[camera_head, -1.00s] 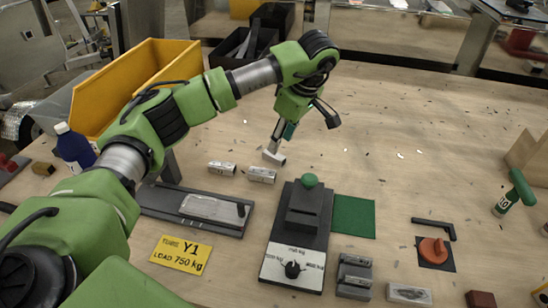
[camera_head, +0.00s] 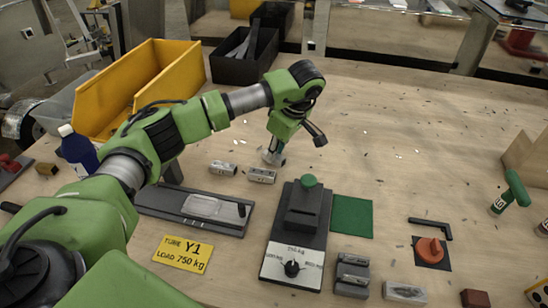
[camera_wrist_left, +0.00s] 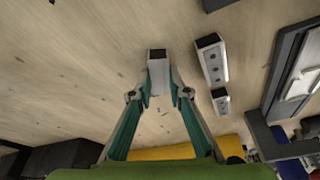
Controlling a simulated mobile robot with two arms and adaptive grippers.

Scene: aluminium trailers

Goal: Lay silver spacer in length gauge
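A small silver spacer (camera_head: 273,157) lies on the wooden table; it also shows in the left wrist view (camera_wrist_left: 158,80). My left gripper (camera_wrist_left: 160,80) points down with one finger on each side of it, and its tips look very near its sides; contact is hard to tell. Two more silver spacers (camera_head: 222,167) (camera_head: 262,175) lie nearby, also in the wrist view (camera_wrist_left: 212,60) (camera_wrist_left: 221,101). A long dark tray with a pale insert, seemingly the length gauge (camera_head: 168,206), lies in front of them, partly behind my arm. My right gripper is not in view.
A black block with a green knob (camera_head: 304,210) and a dial stands right of the tray, beside a green mat (camera_head: 352,217). A yellow bin (camera_head: 100,100) and black bin (camera_head: 245,66) stand behind. The table's right middle is mostly clear.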

